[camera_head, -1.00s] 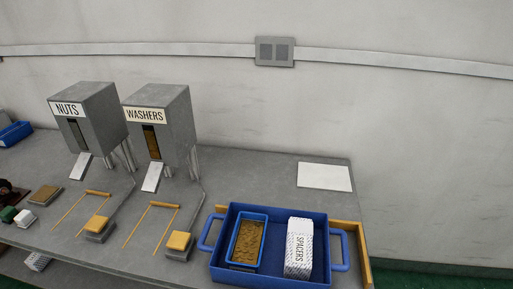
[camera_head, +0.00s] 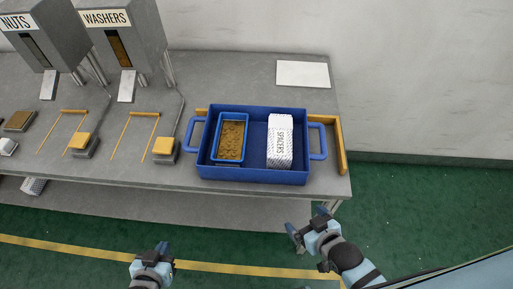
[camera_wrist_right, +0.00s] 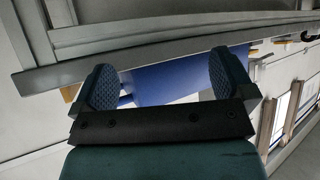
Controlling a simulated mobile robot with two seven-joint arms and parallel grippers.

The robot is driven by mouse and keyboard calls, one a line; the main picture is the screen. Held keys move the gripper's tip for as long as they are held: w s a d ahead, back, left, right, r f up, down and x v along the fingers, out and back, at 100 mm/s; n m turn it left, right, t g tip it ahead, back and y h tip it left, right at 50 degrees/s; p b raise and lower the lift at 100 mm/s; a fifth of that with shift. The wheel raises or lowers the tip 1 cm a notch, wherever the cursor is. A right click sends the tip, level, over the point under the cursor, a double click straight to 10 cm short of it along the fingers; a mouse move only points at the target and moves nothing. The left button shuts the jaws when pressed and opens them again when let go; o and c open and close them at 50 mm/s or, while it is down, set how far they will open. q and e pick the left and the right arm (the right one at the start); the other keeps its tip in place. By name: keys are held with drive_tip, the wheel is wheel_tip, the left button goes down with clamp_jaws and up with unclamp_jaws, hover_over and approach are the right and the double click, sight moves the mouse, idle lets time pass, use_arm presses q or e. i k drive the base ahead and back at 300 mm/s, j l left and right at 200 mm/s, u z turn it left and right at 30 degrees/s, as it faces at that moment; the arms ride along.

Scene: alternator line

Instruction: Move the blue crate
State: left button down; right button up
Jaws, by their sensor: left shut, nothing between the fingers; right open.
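The blue crate (camera_head: 258,178) sits on the grey table near its front right corner, with a handle at each end. Inside it are a small blue bin (camera_head: 217,152) of brown parts at the left and a white speckled SPACERS box (camera_head: 280,142) at the right. My left gripper (camera_head: 160,248) is shut and empty, in front of the table and apart from the crate. My right gripper (camera_head: 308,222) is open and empty, in front of the table's front right edge, below the crate's right end. The right wrist view shows its two fingers (camera_wrist_right: 160,85) with blue crate surface (camera_wrist_right: 175,82) beyond them.
Yellow rails (camera_head: 341,146) stand beside and behind the crate. The NUTS dispenser (camera_head: 42,32) and WASHERS dispenser (camera_head: 127,38) stand at the left, with yellow pads before them. A white sheet (camera_head: 303,74) lies behind the crate. Green floor (camera_head: 420,205) is open at the right.

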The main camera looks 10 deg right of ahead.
sight(255, 170)
drive_tip(key=j+z, duration=0.3)
drive_tip(key=j, duration=0.95)
drive_tip(key=j+z, duration=0.3)
drive_tip(key=j, duration=0.9)
